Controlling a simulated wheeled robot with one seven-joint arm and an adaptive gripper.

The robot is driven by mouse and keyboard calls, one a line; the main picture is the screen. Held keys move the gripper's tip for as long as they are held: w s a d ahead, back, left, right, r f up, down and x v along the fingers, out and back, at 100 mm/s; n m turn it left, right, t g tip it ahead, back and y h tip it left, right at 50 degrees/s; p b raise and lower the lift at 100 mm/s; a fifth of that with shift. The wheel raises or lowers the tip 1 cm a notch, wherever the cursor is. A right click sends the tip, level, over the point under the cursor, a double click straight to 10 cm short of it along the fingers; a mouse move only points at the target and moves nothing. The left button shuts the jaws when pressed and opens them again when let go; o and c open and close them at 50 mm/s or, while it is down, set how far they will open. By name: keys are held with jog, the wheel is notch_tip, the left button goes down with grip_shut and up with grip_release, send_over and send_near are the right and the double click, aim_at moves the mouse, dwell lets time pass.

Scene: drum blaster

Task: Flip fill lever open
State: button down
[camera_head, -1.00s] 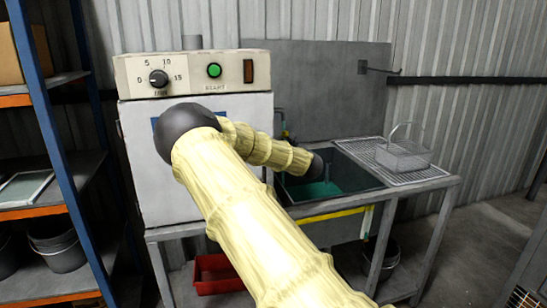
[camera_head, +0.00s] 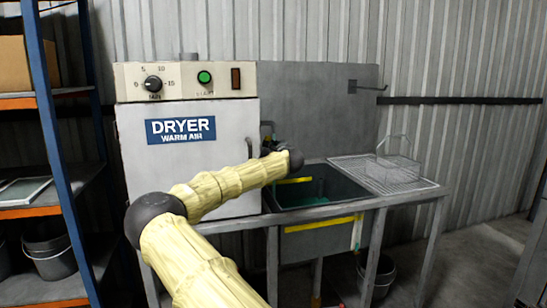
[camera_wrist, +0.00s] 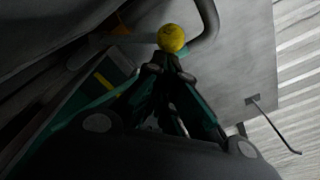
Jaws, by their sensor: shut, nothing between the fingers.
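My gripper (camera_wrist: 165,64) has dark green and black fingers and is shut and empty. Its tips are just below a yellow ball knob (camera_wrist: 171,38) in the wrist view; I cannot tell whether they touch it. The knob looks like the end of the fill lever, with a grey-blue bar running left behind it. In the head view my arm reaches to the gap between the dryer (camera_head: 187,165) and the sink (camera_head: 362,188), and my wrist hides most of the gripper. The lever cannot be made out there.
A dark bent pipe (camera_wrist: 206,18) curves close beside the knob. The sink holds green liquid. A wire basket (camera_head: 395,165) stands on the rack (camera_head: 425,186) at right. A blue-framed shelf (camera_head: 52,150) stands at left. A hook (camera_head: 368,87) sticks out from the grey back panel.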

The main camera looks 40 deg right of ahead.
jog(key=shift+w+a+r+b, duration=0.35)
jog(key=shift+w+a, duration=0.15)
jog(key=shift+a, duration=0.15)
jog(key=shift+d, duration=0.1)
jog(key=s+a+f+b, duration=0.2)
jog(key=s+a, duration=0.1)
jog(key=s, duration=0.8)
jog(key=shift+a, duration=0.2)
jog(key=shift+f, duration=0.1)
dwell(0.7)
